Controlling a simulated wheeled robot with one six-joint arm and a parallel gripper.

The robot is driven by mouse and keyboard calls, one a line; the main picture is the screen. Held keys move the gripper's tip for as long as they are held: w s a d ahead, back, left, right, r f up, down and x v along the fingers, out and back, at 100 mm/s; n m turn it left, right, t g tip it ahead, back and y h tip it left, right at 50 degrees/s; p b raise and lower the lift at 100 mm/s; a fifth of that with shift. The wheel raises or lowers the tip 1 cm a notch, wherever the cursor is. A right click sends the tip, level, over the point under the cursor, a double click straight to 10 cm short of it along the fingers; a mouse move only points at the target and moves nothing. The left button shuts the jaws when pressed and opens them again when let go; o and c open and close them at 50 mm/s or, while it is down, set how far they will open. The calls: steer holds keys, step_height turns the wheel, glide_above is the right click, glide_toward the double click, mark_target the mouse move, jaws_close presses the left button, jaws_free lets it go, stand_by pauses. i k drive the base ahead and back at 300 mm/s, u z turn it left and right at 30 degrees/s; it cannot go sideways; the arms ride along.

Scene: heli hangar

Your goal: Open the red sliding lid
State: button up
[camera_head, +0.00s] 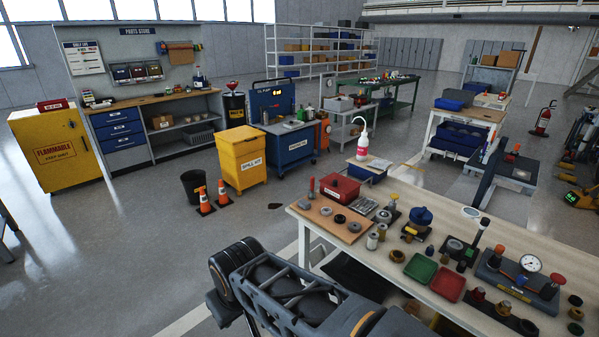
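A red box with a flat red top (340,186) sits at the left end of the near workbench, by a wooden board (327,216). Its top appears to cover it, and I cannot see inside. I cannot tell at this size whether that top is the sliding lid. A dark grey arm link of mine fills the bottom middle of the view, in front of the bench. My gripper is not visible, so nothing shows at the red box.
The near workbench (388,267) holds several small metal parts, a green tray (420,268), a red tray (449,283) and a gauge fixture (517,279). A white bottle (362,140) stands behind the red box. Floor left of the bench is open, beyond which are cones and a yellow bin (241,160).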

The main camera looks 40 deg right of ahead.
mark_target(346, 185)
steer(key=z, duration=0.05)
steer(key=i, duration=1.7)
steer(key=z, duration=1.05)
steer(key=i, duration=0.85)
steer(key=z, duration=1.45)
steer(key=i, duration=0.45)
steer(key=z, duration=0.4)
